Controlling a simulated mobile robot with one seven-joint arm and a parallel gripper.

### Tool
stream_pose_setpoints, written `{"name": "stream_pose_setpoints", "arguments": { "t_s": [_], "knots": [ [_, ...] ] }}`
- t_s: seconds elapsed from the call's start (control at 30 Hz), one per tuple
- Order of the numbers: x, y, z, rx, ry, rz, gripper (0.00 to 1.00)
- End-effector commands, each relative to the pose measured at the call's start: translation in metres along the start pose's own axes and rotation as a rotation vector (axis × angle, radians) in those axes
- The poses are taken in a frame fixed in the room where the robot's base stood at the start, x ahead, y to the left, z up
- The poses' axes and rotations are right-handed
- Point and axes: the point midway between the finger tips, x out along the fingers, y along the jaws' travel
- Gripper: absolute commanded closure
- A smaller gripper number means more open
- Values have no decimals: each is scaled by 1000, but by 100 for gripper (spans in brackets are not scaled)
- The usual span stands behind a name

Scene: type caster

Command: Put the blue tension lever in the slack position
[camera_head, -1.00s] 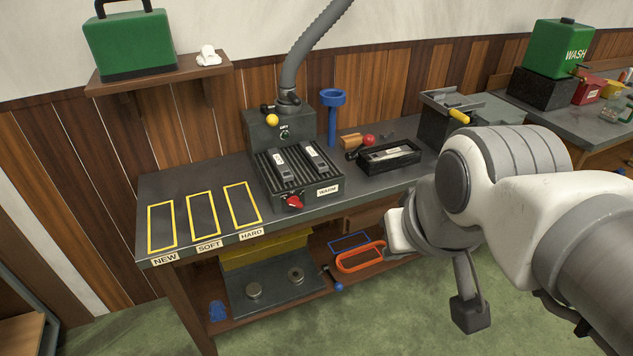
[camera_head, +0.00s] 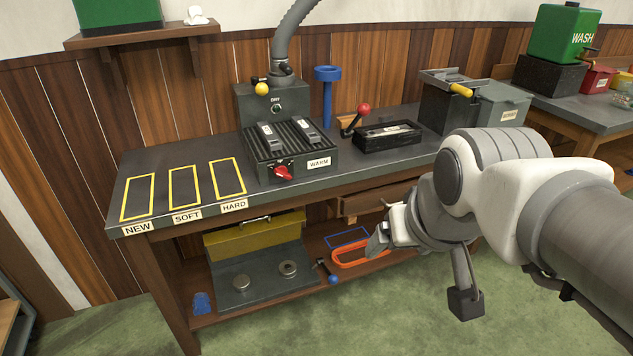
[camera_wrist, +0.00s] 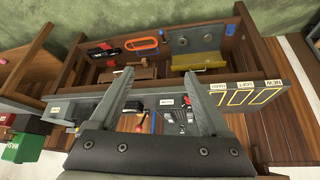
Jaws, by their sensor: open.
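A lever with a blue ball knob (camera_head: 332,279) is on the lower shelf, between the grey plate unit (camera_head: 265,272) and the orange loop (camera_head: 358,255). I take this for the blue tension lever; its position markings are not readable. My gripper (camera_head: 384,240) hangs in front of the bench, right of the lever and apart from it. In the wrist view, its two fingers (camera_wrist: 158,74) are spread with nothing between them. The bench appears upside down there, with the orange loop (camera_wrist: 142,44) and plate unit (camera_wrist: 196,42) beyond the fingertips.
The bench top (camera_head: 185,160) carries a ribbed warming unit (camera_head: 290,148), a black tray (camera_head: 388,137) beside a red-knobbed lever (camera_head: 362,108), and a blue post (camera_head: 327,95). The green floor in front (camera_head: 390,320) is clear.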

Motion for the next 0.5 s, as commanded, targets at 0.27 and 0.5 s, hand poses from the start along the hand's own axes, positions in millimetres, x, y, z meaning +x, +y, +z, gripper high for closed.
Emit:
{"name": "stream_pose_setpoints", "arguments": {
  "t_s": [0.27, 0.5],
  "knots": [
    [108, 1, -27, 4, 72, 6, 19],
    [183, 2, -95, 6, 172, 9, 19]
  ]
}}
